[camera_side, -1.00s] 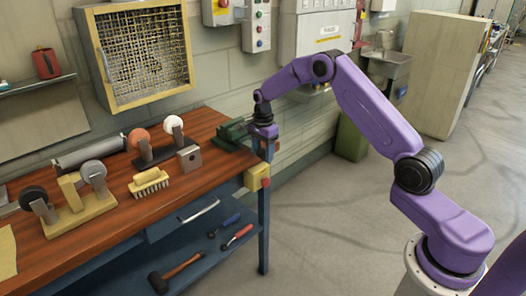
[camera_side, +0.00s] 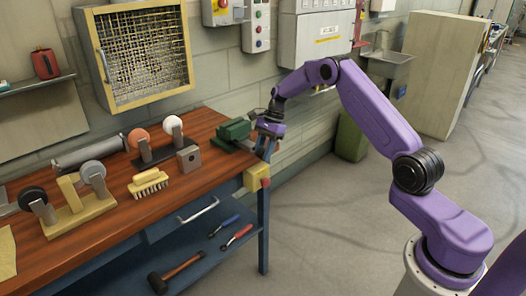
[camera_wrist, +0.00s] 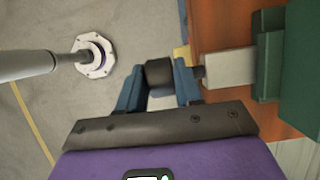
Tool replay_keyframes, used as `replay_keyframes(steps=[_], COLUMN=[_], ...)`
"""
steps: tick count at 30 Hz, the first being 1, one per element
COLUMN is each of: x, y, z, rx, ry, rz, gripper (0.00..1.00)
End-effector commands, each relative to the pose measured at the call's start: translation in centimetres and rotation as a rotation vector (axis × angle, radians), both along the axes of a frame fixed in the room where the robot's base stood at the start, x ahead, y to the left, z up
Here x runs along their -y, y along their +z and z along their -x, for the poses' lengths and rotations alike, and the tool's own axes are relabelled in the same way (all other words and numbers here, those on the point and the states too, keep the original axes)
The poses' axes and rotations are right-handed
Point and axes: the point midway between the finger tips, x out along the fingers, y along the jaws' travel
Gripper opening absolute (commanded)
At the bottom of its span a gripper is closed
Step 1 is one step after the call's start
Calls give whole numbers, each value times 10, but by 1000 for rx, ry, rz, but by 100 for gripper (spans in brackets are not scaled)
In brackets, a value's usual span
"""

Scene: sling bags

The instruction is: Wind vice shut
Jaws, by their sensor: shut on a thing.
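The green vice (camera_side: 235,130) sits at the right end of the wooden bench. In the wrist view, its green body (camera_wrist: 270,70) is at the right, with a pale grey bar (camera_wrist: 229,68) reaching left from it to a dark knob (camera_wrist: 160,73). My gripper (camera_side: 266,150) is at the vice's outer end, just past the bench edge. In the wrist view, the blue fingers of my gripper (camera_wrist: 159,84) are closed around the knob, one on each side. The side view is too small to show the knob or the gap between the vice jaws clearly.
A yellow box with a red button (camera_side: 258,177) is on the bench corner below my gripper. A grey block (camera_side: 189,158), a brush (camera_side: 149,182) and wheel stands stand left of the vice on the bench (camera_side: 125,217). The wall is close behind. The floor at right is open.

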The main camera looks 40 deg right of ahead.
Motion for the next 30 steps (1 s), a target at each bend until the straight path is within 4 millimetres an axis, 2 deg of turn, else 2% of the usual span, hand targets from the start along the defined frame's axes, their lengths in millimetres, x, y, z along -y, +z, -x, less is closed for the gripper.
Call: replay_keyframes(steps=[18, 30], x=[8, 9], y=[-5, -6], z=[0, 0], rx=[2, 3], ry=[-1, 2], rz=[-588, -801], gripper=[4, 4])
